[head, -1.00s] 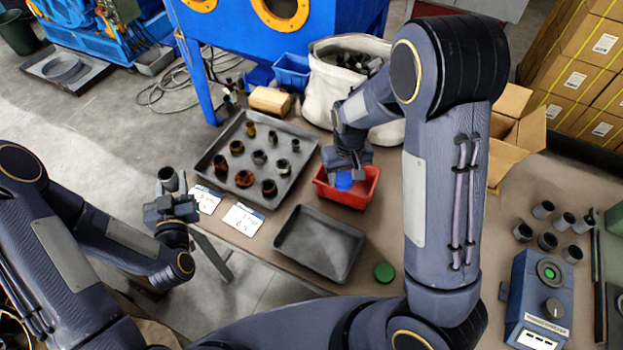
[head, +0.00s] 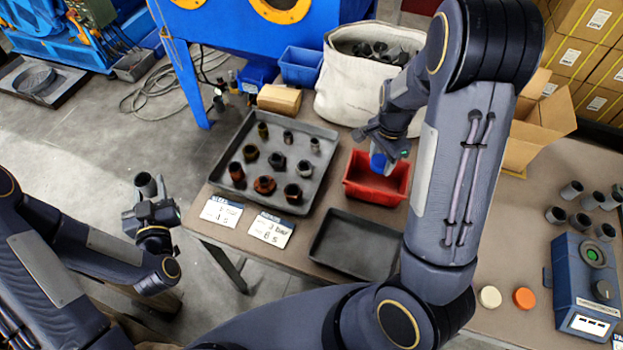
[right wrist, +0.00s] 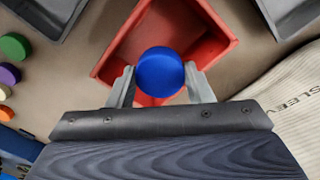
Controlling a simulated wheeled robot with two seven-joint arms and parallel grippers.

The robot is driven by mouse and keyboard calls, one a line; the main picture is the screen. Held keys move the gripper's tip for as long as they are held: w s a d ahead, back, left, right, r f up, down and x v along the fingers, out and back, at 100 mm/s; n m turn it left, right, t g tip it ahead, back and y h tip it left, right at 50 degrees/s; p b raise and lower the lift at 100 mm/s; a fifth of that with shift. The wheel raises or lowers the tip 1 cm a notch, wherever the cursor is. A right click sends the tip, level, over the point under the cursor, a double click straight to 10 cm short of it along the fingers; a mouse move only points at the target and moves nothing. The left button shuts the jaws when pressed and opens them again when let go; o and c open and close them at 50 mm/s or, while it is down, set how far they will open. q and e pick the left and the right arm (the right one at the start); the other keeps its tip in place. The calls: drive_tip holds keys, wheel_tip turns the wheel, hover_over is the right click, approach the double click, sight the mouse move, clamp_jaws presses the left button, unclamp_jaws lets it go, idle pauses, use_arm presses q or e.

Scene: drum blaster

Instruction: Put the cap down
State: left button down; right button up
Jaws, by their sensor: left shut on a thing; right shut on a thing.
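The blue cap (right wrist: 160,72) is between the fingers of my right gripper (right wrist: 162,84), which is shut on it. In the right wrist view the cap shows over the red bin (right wrist: 127,58). In the head view the blue cap (head: 378,163) is partly hidden by my right gripper (head: 380,152) and lies at the back part of the red bin (head: 376,194). I cannot tell whether it touches the bin. My left gripper (head: 149,212) is shut on a dark grey tubular part (head: 146,184), held left of the table.
A tray (head: 245,195) of several fittings stands left of the bin, and an empty dark tray (head: 352,245) in front. A white cap (head: 490,297) and an orange cap (head: 523,298) lie right of my forearm. A white sack (head: 352,99) and open cardboard box (head: 540,125) stand nearby.

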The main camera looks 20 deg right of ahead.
drive_tip(key=shift+d, duration=0.1)
wheel_tip(320, 180, down, 10)
drive_tip(key=shift+f, duration=0.1)
idle(0.4)
drive_tip(key=o, duration=0.5)
drive_tip(key=shift+f, duration=0.1)
drive_tip(key=o, duration=0.5)
